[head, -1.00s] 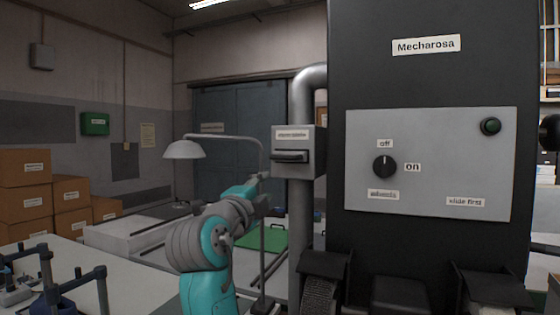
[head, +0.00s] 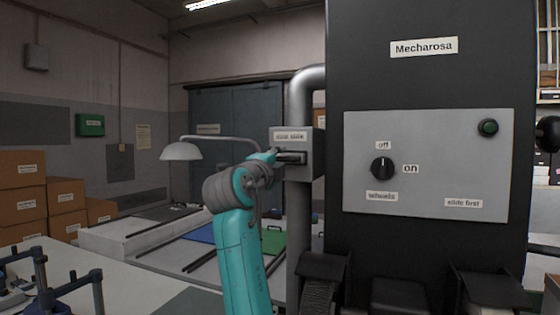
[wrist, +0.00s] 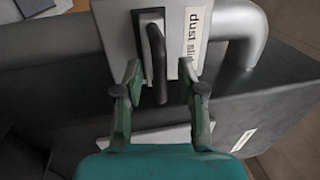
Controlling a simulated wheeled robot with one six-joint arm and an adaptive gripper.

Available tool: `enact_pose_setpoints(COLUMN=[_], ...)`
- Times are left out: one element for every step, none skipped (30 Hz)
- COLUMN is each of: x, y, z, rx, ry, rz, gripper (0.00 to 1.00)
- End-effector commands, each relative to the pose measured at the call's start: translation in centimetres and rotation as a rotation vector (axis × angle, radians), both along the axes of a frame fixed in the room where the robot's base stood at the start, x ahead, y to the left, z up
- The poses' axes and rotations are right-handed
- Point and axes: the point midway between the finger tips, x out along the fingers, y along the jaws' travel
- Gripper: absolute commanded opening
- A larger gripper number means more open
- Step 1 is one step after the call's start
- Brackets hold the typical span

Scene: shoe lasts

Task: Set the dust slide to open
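The dust slide is a grey box (head: 308,140) on the metal pipe, with a label reading "dust slide" and a dark handle (head: 292,158) on its front. In the wrist view the dark bar handle (wrist: 156,50) stands out from a slot in the box, beside the label (wrist: 196,36). My gripper (wrist: 160,78) is open, its two green and grey fingers on either side of the handle with gaps to it. In the head view my gripper (head: 276,157) is right at the front of the box, and its fingers are mostly hidden.
A black machine labelled Mecharosa (head: 424,47) stands on the right, with a grey panel (head: 430,130) holding a knob (head: 382,168) and a green button (head: 488,127). The pipe (head: 298,230) runs down beside it. A lamp (head: 181,151) and workbench are behind my arm.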

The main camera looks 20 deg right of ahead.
Motion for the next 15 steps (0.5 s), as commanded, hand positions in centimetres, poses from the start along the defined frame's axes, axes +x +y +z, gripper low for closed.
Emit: enact_pose_setpoints(x=[0.25, 0.36, 0.48, 0.54, 0.59, 0.62, 0.63, 0.64, 0.64, 0.62, 0.62, 0.61, 0.61, 0.61, 0.61], y=[-0.27, -0.34, -0.41, -0.44, -0.47, -0.48, -0.47, -0.47, -0.47, -0.48, -0.48, -0.47, -0.47, -0.47, -0.47], z=[0.10, 0.12, 0.12, 0.12, 0.12, 0.12, 0.12, 0.11, 0.11, 0.12, 0.12, 0.12, 0.12, 0.12, 0.12], rx=[0.000, 0.001, 0.001, 0.001, 0.001, 0.001, 0.001, 0.001, 0.001, 0.001, 0.001, 0.001, 0.001, 0.001, 0.001], ry=[0.000, -0.001, -0.001, -0.001, 0.000, 0.000, 0.000, 0.000, 0.000, 0.000, 0.000, -0.001, -0.001, -0.001, -0.001], rz=[-0.001, -0.001, -0.001, 0.000, 0.000, 0.000, 0.000, 0.000, 0.000, 0.000, 0.000, 0.000, 0.000, 0.000, 0.000], gripper=[0.39, 0.39, 0.39, 0.39, 0.39, 0.39, 0.39, 0.39, 0.39, 0.39, 0.39, 0.39, 0.32, 0.24, 0.14])
